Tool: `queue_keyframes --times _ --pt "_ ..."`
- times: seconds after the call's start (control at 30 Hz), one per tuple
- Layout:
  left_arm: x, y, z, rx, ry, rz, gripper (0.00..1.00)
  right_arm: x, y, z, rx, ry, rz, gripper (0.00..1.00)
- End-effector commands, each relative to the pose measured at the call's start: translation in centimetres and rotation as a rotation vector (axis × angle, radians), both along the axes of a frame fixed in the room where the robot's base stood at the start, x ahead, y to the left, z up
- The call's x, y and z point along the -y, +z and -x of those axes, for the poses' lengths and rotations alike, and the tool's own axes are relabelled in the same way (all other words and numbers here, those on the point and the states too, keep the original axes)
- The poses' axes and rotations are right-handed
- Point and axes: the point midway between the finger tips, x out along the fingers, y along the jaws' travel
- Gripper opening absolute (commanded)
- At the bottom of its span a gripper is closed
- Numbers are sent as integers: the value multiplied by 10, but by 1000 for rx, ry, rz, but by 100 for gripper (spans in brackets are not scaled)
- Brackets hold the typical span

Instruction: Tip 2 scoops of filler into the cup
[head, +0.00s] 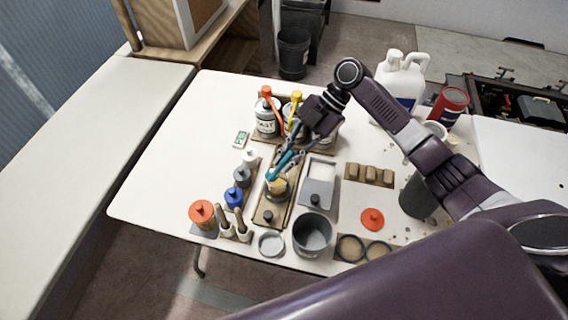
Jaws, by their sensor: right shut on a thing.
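My right gripper (290,150) reaches in from the right and is shut on a teal scoop (280,166), which slants down to the left. The scoop's lower end is over a small cup (277,190) with an amber band, standing on a wooden board (268,213). I cannot tell whether the scoop touches the cup or what it carries. My left gripper is not in view.
Small bottles, including a blue one (234,197), line the left. A grey pot (311,234) and shallow dish (271,243) are at the front. A white jug (402,78) stands at the back right. The table's left side is clear.

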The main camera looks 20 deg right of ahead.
Motion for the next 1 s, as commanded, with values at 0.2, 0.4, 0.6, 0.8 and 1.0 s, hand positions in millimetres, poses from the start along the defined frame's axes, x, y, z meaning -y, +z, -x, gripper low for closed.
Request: queue_keyframes --times 0.2,0.4,0.6,0.8,1.0 --pt "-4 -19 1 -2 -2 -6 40 4 -6 -2 -27 -3 -65 0" --pt "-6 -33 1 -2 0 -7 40 7 -7 -4 -47 -1 -124 0" --pt "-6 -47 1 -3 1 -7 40 10 -10 -5 -69 -2 -176 0" --pt "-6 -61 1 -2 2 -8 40 13 -12 -6 -89 -1 -228 0" --pt "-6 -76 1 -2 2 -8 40 15 -13 -7 -108 -1 -278 0"
